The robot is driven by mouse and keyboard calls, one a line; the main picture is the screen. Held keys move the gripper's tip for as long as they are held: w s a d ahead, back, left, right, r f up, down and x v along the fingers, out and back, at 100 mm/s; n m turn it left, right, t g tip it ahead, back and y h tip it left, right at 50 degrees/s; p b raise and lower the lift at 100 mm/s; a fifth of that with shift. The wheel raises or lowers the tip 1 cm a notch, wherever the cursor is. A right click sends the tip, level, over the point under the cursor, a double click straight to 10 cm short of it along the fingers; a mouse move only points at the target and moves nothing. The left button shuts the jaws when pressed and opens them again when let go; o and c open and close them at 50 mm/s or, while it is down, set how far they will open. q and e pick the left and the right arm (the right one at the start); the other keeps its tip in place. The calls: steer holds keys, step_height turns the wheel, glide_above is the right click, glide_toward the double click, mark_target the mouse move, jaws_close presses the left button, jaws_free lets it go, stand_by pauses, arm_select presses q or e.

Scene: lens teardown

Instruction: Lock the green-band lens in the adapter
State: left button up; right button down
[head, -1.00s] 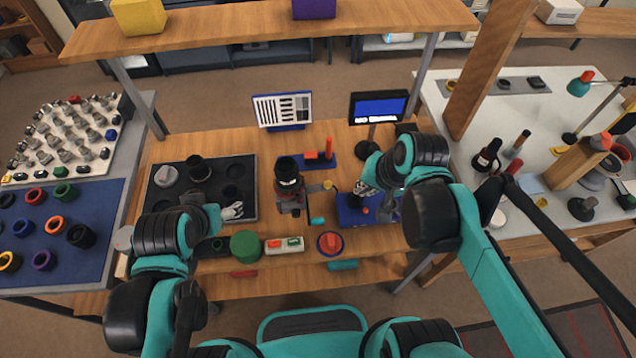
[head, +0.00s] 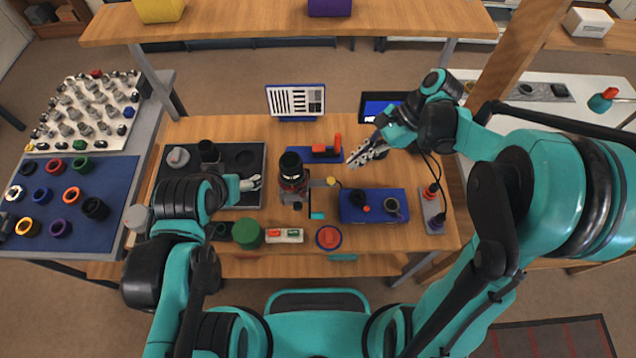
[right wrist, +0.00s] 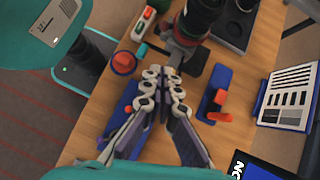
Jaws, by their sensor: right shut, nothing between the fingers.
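A black lens (head: 291,163) stands upright in a red and grey holder (head: 292,187) at the middle of the table. The lens also shows at the top of the right wrist view (right wrist: 203,18). My right gripper (head: 354,160) is shut and empty, above the table to the right of the lens. Its fingertips (right wrist: 164,77) point toward the holder in the right wrist view. My left gripper (head: 256,182) is at the dark tray's right edge, left of the holder; its opening is unclear.
A blue fixture (head: 373,216) with a black knob and a dark ring lies right of the holder. A red block on a blue base (head: 326,151) is behind it. The dark tray (head: 253,198) holds several parts. A test chart (head: 295,101) stands at the back.

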arm_select(q)
step_height(320, 180, down, 4)
steer(key=b, duration=0.3)
steer(key=shift+r+b, duration=0.25)
steer(key=shift+b, duration=0.05)
arm_select(e)
steer(key=x, duration=0.4)
steer(key=a+r+x, duration=0.1)
steer(key=x, duration=0.8)
steer(key=shift+s+a+r, duration=0.2)
steer(key=shift+s+a, duration=0.1)
steer(key=shift+a, duration=0.15)
arm_select(q)
steer(key=shift+w+d+f, duration=0.1)
steer(key=shift+w+d, duration=0.05)
steer(key=shift+d, duration=0.2)
arm_select(e)
steer(key=shift+s+a+m+t, duration=0.3)
steer(key=shift+s+m+t, duration=0.15)
steer(key=shift+m, duration=0.25)
